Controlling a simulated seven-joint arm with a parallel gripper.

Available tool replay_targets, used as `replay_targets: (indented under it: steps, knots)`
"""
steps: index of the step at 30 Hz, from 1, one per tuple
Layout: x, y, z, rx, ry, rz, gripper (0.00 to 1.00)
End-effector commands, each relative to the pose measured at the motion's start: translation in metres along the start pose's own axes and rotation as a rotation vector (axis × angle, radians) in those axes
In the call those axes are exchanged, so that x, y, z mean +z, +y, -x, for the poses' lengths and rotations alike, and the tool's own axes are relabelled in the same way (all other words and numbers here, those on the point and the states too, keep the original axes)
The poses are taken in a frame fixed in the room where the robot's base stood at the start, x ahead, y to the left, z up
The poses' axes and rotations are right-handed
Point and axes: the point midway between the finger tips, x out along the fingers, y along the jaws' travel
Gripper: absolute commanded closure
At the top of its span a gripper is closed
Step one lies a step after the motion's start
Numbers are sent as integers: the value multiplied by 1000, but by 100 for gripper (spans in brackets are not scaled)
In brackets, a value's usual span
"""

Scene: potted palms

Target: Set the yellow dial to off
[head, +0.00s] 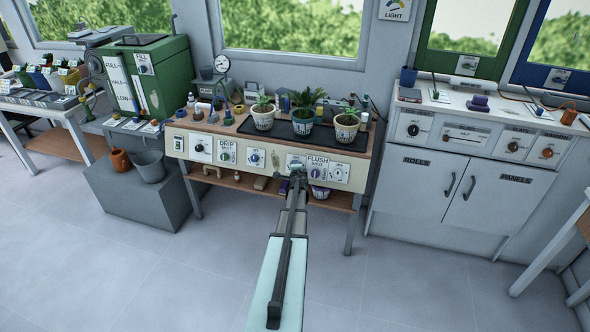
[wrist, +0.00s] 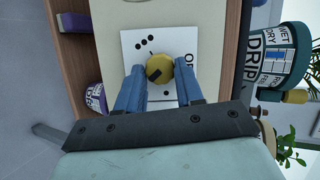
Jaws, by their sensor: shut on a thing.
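In the wrist view the yellow dial (wrist: 159,67) sits on a white plate (wrist: 133,40) with black dots on it. A dark mark shows on the dial's face, towards its lower left in the picture. Large letters, partly readable as "OF", run along the plate's right side. My gripper (wrist: 159,76) has its two blue fingers on either side of the dial and is shut on it. In the head view my gripper (head: 297,172) is at the front panel of the middle bench, and the dial is hidden behind it.
A lower shelf (head: 331,199) holds small items. The floor in front is clear.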

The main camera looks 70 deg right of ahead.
Motion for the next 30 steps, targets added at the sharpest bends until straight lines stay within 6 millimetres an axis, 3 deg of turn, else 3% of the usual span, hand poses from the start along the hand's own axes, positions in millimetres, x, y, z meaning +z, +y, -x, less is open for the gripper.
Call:
replay_targets:
  steps: [1, 2, 9, 22, 30]
  knots:
    - [3, 0, -1, 0, -7, 1, 94]
    - [3, 0, -1, 0, -7, 1, 63]
    - [2, 0, 0, 0, -4, 0, 40]
    - [1, 0, 6, 0, -2, -1, 38]
    - [1, 0, 39, 0, -2, 0, 38]
